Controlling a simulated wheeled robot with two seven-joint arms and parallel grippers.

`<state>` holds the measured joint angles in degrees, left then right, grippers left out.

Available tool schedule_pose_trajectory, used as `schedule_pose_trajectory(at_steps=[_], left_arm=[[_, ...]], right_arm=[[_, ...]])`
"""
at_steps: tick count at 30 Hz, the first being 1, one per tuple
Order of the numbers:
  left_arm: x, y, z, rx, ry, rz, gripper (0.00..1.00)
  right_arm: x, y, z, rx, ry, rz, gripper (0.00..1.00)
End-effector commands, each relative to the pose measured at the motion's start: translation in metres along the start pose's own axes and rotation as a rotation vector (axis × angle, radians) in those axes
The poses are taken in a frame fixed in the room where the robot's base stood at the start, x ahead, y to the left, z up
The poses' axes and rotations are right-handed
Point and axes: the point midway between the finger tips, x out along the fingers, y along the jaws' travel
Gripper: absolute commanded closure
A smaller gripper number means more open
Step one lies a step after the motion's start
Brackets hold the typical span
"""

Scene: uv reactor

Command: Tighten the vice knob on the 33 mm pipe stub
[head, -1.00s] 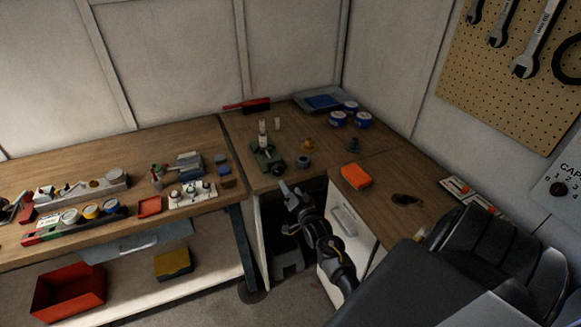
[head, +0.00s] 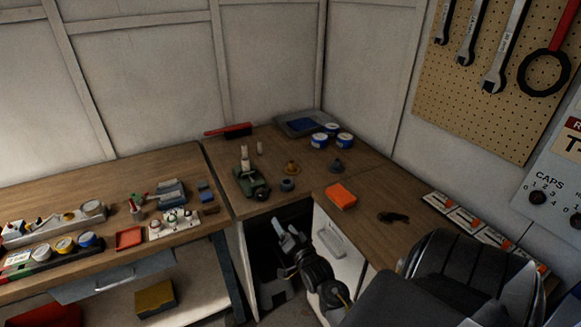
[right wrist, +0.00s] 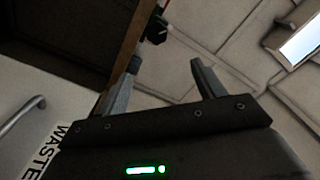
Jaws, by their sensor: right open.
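The green vice (head: 250,181) stands on the corner bench near its front edge, with a pale upright pipe stub (head: 244,156) at its back. A dark round knob shows at the vice's front right, though its details are too small to tell. My right gripper (head: 284,227) is below and in front of the bench edge, apart from the vice, open and empty. The right wrist view shows its two fingers (right wrist: 160,80) spread, with nothing between them. My left gripper is not in view.
An orange block (head: 340,195), a dark ring (head: 287,185), a brass-coloured part (head: 292,168) and blue-white tins (head: 331,134) stand right of the vice. The bench edge and white drawer front (head: 333,246) are close to my right arm. A red brush (head: 229,131) lies behind.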

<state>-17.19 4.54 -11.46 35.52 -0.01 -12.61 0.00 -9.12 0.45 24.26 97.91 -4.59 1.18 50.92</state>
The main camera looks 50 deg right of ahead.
Motion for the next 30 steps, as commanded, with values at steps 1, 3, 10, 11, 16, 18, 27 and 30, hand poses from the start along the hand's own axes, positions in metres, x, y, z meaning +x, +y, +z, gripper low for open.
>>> schedule_pose_trajectory(at_steps=[1,3,10,11,16,18,27,30], left_arm=[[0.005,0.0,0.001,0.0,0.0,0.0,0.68],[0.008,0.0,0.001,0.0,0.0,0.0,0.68],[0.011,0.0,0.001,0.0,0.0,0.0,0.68],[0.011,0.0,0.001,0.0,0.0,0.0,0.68],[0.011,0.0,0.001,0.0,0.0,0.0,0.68],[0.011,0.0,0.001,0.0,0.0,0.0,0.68],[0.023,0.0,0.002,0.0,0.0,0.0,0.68],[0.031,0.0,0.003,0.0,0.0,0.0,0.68]], right_arm=[[-0.01,0.002,0.002,-0.001,0.0,0.0,0.31],[-0.021,0.002,0.002,-0.001,0.0,0.0,0.31],[-0.039,0.0,0.0,-0.001,0.0,0.0,0.31],[-0.04,0.0,0.0,-0.001,0.0,0.0,0.31],[-0.04,0.0,-0.001,-0.001,0.001,0.0,0.31],[-0.04,0.0,-0.001,-0.001,0.001,0.0,0.31],[-0.059,0.064,0.111,-0.13,-0.232,0.114,0.31],[-0.101,0.119,0.203,-0.274,-0.459,0.188,0.31]])
